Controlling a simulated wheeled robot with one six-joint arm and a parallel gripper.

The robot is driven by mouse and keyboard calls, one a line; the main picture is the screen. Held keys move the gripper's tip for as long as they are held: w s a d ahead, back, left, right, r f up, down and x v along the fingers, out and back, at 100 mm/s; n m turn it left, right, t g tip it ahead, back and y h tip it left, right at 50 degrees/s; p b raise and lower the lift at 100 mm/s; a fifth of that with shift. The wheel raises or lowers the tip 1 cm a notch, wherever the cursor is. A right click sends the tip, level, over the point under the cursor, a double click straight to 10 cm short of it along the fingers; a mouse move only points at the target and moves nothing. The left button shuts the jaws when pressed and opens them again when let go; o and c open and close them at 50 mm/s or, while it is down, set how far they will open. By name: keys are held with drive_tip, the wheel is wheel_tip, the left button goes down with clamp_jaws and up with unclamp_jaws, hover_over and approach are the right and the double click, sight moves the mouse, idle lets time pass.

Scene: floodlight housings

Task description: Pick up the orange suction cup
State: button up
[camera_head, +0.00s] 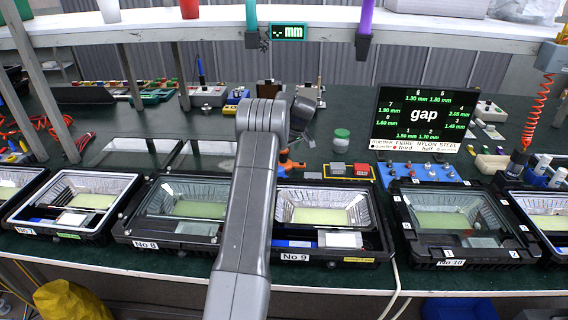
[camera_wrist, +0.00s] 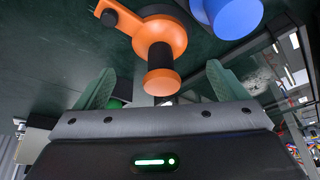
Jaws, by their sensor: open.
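The orange suction cup (camera_wrist: 160,38) fills the upper middle of the wrist view. My gripper (camera_wrist: 160,82) is open, with one green finger on each side of the stub and a visible gap to each. In the head view, orange parts (camera_head: 290,164) show on the green table just right of my arm, which partly hides them. My gripper's end (camera_head: 306,104) is above and behind them there.
A blue cylinder (camera_wrist: 228,14) stands close beside the cup in the wrist view. In the head view, a green-lidded jar (camera_head: 341,140) and red and grey blocks (camera_head: 350,170) are to the right. Floodlight housings (camera_head: 462,222) line the front edge. A display (camera_head: 424,118) stands behind.

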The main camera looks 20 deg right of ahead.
sight(286, 155)
drive_tip(key=shift+s+p+x, duration=0.15)
drive_tip(key=shift+p+x, duration=0.1)
drive_tip(key=shift+x, duration=1.3)
drive_tip(key=shift+s+p+x, duration=0.15)
drive_tip(key=shift+p+x, duration=0.1)
drive_tip(key=shift+x, duration=1.25)
drive_tip(key=shift+c, duration=0.4)
drive_tip(key=c, duration=1.3)
wheel_tip(286, 155, up, 10)
drive_tip(key=shift+r+b, duration=0.1)
drive_tip(key=shift+b, duration=0.35)
drive_tip(key=o, duration=1)
drive_tip(key=c, duration=0.8)
